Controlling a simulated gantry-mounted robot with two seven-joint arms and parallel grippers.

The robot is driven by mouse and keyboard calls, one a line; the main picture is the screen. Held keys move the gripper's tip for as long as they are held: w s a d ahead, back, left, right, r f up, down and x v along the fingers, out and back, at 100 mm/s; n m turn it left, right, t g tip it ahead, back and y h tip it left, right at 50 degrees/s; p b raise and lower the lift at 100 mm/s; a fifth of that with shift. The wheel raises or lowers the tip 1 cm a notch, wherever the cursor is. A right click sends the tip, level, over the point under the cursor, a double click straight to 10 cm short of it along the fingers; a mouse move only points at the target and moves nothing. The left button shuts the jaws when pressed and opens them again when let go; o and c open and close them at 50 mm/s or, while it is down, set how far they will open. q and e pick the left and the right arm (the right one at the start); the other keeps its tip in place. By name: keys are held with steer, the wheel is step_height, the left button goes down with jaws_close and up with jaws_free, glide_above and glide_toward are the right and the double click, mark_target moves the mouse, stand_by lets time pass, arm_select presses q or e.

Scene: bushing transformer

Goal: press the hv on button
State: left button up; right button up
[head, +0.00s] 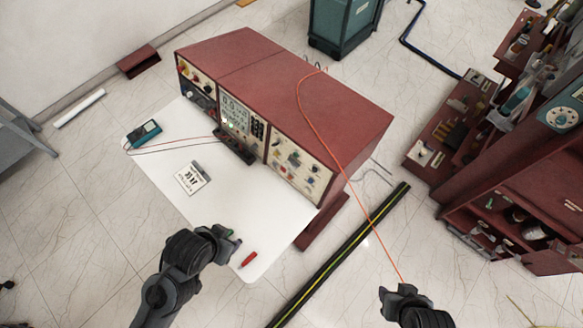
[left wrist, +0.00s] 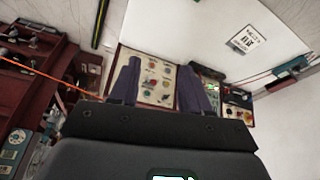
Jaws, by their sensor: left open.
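A red control console (head: 290,85) stands on a white table, its front carrying left, middle and right panels. The right panel (head: 298,166) holds several small buttons and knobs; I cannot tell which is the hv on button. My left gripper (head: 236,239) is open and empty, over the table's front part and apart from the console. In the left wrist view, the right panel (left wrist: 157,82) shows between the spread fingers of my left gripper (left wrist: 157,72). My right gripper (head: 402,287) is at the lower right, where an orange wire (head: 335,155) from the console reaches it; its jaws are unclear.
The white table (head: 250,210) carries a teal meter (head: 143,133) with leads, a printed card (head: 191,178) and a red pen-like object (head: 248,260). A black-yellow floor strip (head: 345,250) runs right of it. Red shelving (head: 510,190) stands at the right. The table between left gripper and console is clear.

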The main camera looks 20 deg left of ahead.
arm_select(q)
jaws_close()
stand_by(1.4)
